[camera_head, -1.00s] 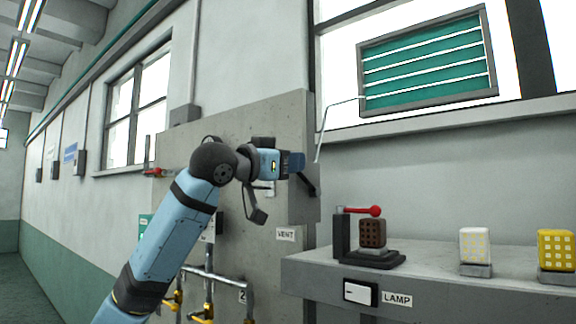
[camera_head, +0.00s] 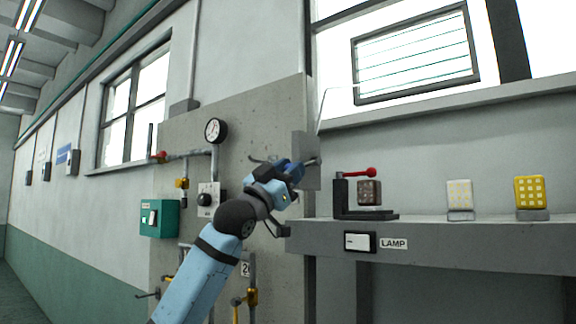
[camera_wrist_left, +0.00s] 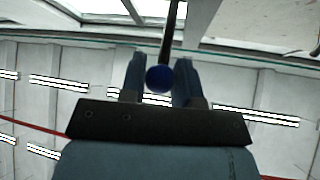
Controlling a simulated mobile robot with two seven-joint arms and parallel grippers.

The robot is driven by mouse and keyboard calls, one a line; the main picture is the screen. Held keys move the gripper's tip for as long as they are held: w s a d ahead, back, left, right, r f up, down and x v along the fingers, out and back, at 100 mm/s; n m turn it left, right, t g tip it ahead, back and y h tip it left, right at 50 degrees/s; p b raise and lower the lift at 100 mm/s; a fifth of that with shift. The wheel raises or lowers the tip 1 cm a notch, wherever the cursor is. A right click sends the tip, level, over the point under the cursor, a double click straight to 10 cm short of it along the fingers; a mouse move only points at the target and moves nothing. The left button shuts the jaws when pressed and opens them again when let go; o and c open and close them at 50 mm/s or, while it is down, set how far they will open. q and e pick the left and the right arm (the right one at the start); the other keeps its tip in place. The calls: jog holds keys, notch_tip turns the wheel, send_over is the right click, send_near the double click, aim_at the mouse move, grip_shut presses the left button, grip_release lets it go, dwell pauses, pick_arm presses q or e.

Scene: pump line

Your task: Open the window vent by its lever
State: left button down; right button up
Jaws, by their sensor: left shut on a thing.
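The window vent (camera_head: 415,55) is a dark-framed panel in the window at the upper right. Its green slats stand edge-on, with bright light between them. A thin rod (camera_head: 321,108) runs from its left side down towards the lever (camera_head: 312,161), a short dark bar on the concrete panel. My left gripper (camera_head: 292,168) is at the lever. In the left wrist view its two fingers are on either side of the lever's round blue knob (camera_wrist_left: 158,78), shut on it, and the dark lever bar (camera_wrist_left: 171,35) runs away upward. My right gripper is not in view.
A grey shelf (camera_head: 450,235) at the right carries a red-handled device (camera_head: 370,173), a white block (camera_head: 459,195) and a yellow block (camera_head: 530,192). A lamp switch (camera_head: 360,242) is on its front. Pipes, a gauge (camera_head: 215,130) and a green box (camera_head: 159,218) are at the left.

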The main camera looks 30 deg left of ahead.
pick_arm(q)
jog(key=shift+w+d+f, duration=0.1)
jog(key=shift+w+f, duration=0.3)
jog(key=shift+f, duration=0.5)
jog(key=shift+w+f, duration=0.4)
jog(key=shift+f, duration=0.45)
jog(key=c, duration=1)
grip_release()
jog(key=shift+w, duration=0.1)
jog(key=shift+c, duration=0.2)
jog(key=shift+o, duration=0.9)
jog(key=shift+w+d, duration=0.1)
jog(key=shift+w, duration=0.1)
jog(key=b+v, duration=0.4)
jog(key=v, duration=1)
